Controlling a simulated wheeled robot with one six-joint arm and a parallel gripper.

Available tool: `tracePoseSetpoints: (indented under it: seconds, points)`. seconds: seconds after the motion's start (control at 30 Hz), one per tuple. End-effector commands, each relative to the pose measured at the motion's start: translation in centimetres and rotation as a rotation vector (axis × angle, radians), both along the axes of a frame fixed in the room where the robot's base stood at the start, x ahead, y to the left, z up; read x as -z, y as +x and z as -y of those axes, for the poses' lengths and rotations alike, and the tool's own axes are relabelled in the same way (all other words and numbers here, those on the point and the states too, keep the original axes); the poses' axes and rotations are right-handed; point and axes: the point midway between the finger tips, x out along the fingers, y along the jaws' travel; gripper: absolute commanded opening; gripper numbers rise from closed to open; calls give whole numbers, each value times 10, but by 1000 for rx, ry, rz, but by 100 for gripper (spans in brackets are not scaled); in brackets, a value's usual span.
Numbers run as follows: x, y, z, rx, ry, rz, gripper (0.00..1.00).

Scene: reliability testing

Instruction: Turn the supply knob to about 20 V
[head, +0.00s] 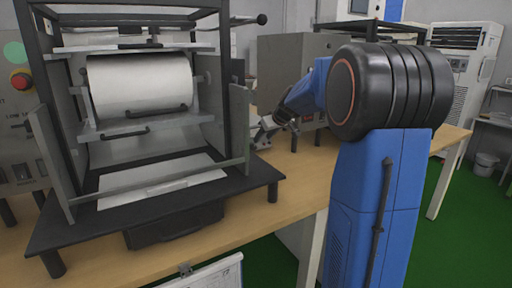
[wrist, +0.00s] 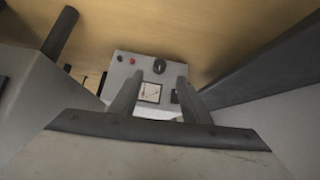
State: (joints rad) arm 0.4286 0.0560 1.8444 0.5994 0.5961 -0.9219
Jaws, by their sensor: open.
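A small light-grey supply box (wrist: 120,73) stands on the wooden bench in the wrist view. Its face carries a black knob (wrist: 159,66), a small red part and a white meter (wrist: 150,92) whose reading is too small to tell. My gripper (wrist: 160,79) is open, its two grey fingers spread in front of the box, with the meter between them. The knob shows beyond the fingertips, apart from them in the picture; the distance is unclear. In the head view my gripper (head: 260,136) is small, beyond my blue arm, beside the drum machine. I cannot make out the knob there.
A black-framed machine with a white drum (head: 142,84) stands on the left of the wooden bench (head: 300,172). A larger grey box (head: 288,57) stands behind my arm. In the wrist view, dark bars and grey panels border both sides. Green floor lies right of the bench.

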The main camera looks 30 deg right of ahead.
Motion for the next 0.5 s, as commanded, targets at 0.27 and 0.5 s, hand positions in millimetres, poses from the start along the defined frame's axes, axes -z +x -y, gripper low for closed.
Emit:
tracePoseSetpoints:
  seconds: [0.27, 0.5]
  points:
    - [36, 36, -1, 0, 1, -2, 43]
    - [58, 58, -2, 1, 1, 0, 43]
